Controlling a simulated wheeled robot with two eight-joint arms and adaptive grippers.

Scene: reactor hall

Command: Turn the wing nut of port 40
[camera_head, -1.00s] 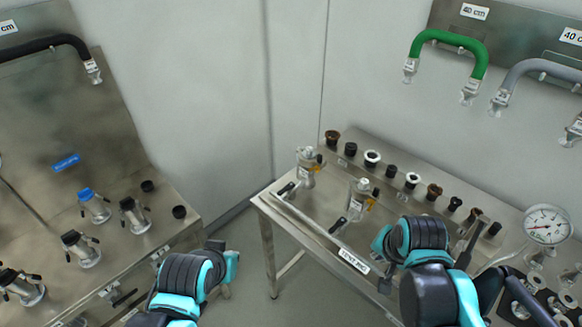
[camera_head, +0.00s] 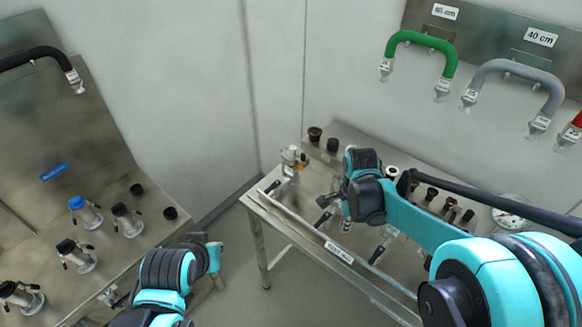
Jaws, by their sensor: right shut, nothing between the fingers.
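No port number 40 is legible. Several capped ports with dark clamps stand on the left steel bench, among them a blue-capped port (camera_head: 85,212), a black-capped port (camera_head: 127,220) and another black-capped port (camera_head: 76,255). Their wing nuts are too small to make out clearly. My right gripper (camera_head: 327,201) is shut and empty over the right table, near a valve there; my wrist partly hides that valve, and I cannot tell whether they touch. My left gripper (camera_head: 207,240) is by the left bench's right edge, its fingers unclear.
The right steel table (camera_head: 300,222) holds a valve (camera_head: 291,163), several dark and white caps and a gauge (camera_head: 512,210). A green hose (camera_head: 421,38) and grey hose (camera_head: 520,68) hang on the wall panel. Floor shows between the benches.

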